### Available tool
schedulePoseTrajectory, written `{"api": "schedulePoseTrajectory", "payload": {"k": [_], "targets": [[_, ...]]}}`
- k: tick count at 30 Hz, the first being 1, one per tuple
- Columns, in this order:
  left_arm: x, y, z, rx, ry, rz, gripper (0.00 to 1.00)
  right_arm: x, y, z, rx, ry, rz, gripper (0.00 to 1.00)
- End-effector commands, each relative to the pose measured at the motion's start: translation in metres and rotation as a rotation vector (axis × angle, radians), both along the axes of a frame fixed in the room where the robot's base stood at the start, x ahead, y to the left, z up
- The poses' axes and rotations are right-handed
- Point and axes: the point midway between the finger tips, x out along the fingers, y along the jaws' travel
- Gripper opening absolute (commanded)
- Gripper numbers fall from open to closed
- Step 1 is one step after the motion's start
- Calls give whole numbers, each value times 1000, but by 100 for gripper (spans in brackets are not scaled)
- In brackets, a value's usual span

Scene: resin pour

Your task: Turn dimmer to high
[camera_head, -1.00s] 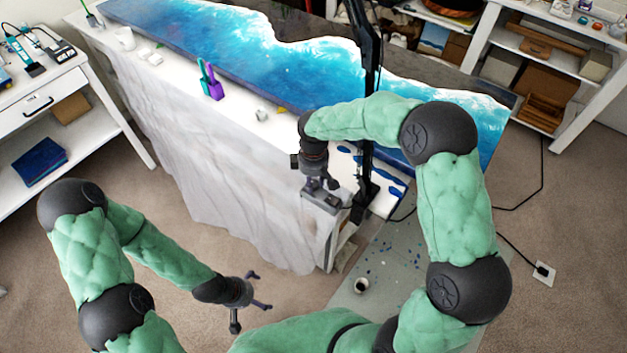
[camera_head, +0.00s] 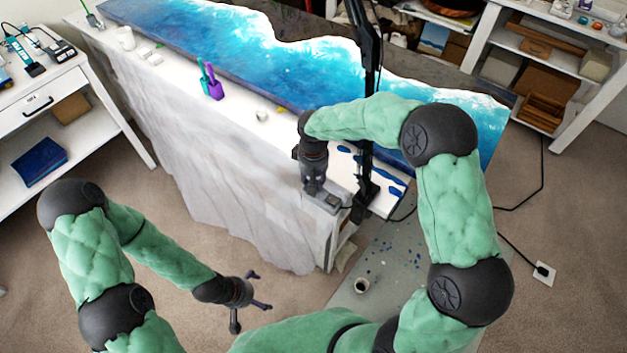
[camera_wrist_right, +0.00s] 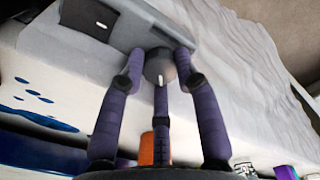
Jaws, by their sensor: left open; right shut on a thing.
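The dimmer is a grey box (camera_head: 333,203) at the near right corner of the white-covered table. In the right wrist view the box (camera_wrist_right: 128,28) carries a dark round knob (camera_wrist_right: 160,68) with a short white mark. My right gripper (camera_wrist_right: 160,62) is shut on the knob, its purple fingers around it. In the head view my right gripper (camera_head: 312,187) hides the knob. No high or low marking is readable. My left gripper (camera_head: 250,291) is open and empty, low over the carpet, away from the table.
A blue and white resin slab (camera_head: 235,45) covers much of the table. A black upright pole (camera_head: 367,130) stands close to my right gripper. A purple holder (camera_head: 215,91), a white cup (camera_head: 125,39) and small items line the table's near edge. A dark-topped cup (camera_head: 361,286) sits on the floor mat.

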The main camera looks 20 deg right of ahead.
Motion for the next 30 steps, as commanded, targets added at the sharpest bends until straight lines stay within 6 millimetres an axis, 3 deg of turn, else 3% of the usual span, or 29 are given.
{"api": "schedulePoseTrajectory", "payload": {"k": [10,26,27,29,30], "targets": [[0,0,-2,0,0,0,100,0,0,-1,0,1,-144,0],[0,0,-2,0,0,0,100,-1,0,-1,1,2,-170,0],[0,0,-2,0,0,0,100,-1,0,-1,1,2,-169,38],[0,0,-2,0,0,0,100,-1,0,-1,1,2,-169,55],[0,0,-2,0,0,0,100,-1,0,-1,1,2,-169,56]]}}
